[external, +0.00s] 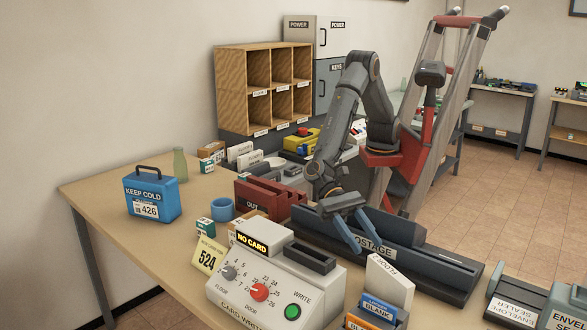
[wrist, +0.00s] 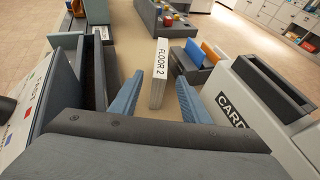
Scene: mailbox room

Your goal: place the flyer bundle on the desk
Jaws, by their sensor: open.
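A white upright slab lettered FLOOR 2, which looks like a paper bundle (external: 392,282), stands near the card writer; it also shows in the wrist view (wrist: 160,75). I cannot tell for sure that it is the flyer bundle. My gripper (external: 372,247) is open and empty above the postage machine, with blue fingers pointing down toward the slab. In the wrist view the slab lines up between the two fingers but appears beyond them, apart from both. The desk (external: 100,192) is pale wood, with bare room at its left end.
The card writer (external: 262,290) and the dark postage machine (external: 400,250) flank the slab. Blue and orange BLANK card holders (external: 375,308) stand beside it. A red OUT tray (external: 265,200), blue KEEP COLD box (external: 150,197), blue cup (external: 221,209) and green bottle (external: 180,161) stand further left.

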